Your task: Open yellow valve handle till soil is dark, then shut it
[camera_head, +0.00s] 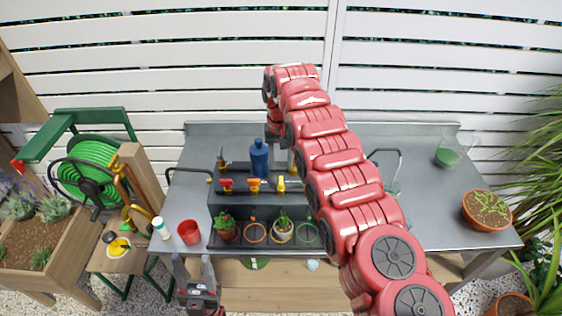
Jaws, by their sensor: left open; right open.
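The yellow valve handle (281,184) is on the front of the dark grey rack, right of an orange valve handle (254,186) and a red valve handle (226,186). Below it a pale pot (283,232) with a green plant stands in the rack's lower tray. The soil is too small to judge its shade. My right gripper (273,138) hangs behind the rack, above and beyond the yellow handle; its fingertips are hard to make out. My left gripper (193,270) is open and empty in front of the counter's front edge, low and left of the handle.
A blue bottle (259,157) stands behind the valves. A potted plant (227,230) and empty rings flank the pale pot. A red cup (189,232) stands left of the rack. My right arm covers the rack's right side. The counter (435,205) has free room at right.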

